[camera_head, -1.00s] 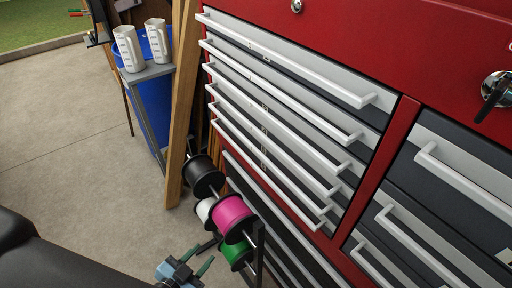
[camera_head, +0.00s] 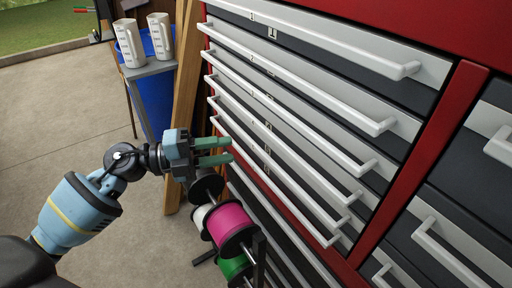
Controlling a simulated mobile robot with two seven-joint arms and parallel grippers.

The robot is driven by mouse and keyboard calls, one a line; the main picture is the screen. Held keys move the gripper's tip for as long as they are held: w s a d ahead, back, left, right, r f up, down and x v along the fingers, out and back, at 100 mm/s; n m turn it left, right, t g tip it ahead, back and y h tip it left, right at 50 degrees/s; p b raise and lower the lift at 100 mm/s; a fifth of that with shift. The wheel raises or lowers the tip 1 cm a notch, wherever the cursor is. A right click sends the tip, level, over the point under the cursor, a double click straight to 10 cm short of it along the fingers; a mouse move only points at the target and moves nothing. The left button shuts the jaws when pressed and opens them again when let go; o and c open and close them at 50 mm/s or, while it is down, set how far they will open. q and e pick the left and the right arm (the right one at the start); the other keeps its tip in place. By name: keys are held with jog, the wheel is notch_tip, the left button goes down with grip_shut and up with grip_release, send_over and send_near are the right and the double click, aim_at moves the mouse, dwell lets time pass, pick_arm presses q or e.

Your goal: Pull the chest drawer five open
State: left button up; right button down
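The red tool chest (camera_head: 400,185) has a stack of grey drawers with long white bar handles, and all of them look shut. I cannot tell for certain which one is drawer five. The lowest white handle (camera_head: 290,198) of the upper stack runs down to the right. My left gripper (camera_head: 231,150) has two green fingers, apart and empty, pointing right at the left end of the lower handles. They overlap the drawer fronts in the picture; I cannot tell whether they touch. My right gripper is not in view.
A rack with pink (camera_head: 230,222) and green (camera_head: 233,265) spools stands just below my gripper. Wooden boards (camera_head: 186,85) lean at the chest's left side. Two white jugs (camera_head: 129,43) stand on a small grey table by a blue bin (camera_head: 154,104). The concrete floor at left is clear.

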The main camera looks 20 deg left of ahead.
aim_at(253, 147)
pick_arm(q)
jog(key=p+x, duration=0.1)
jog(key=x, duration=0.6)
jog(key=shift+w+d, duration=0.2)
jog(key=shift+d, duration=0.2)
grip_shut()
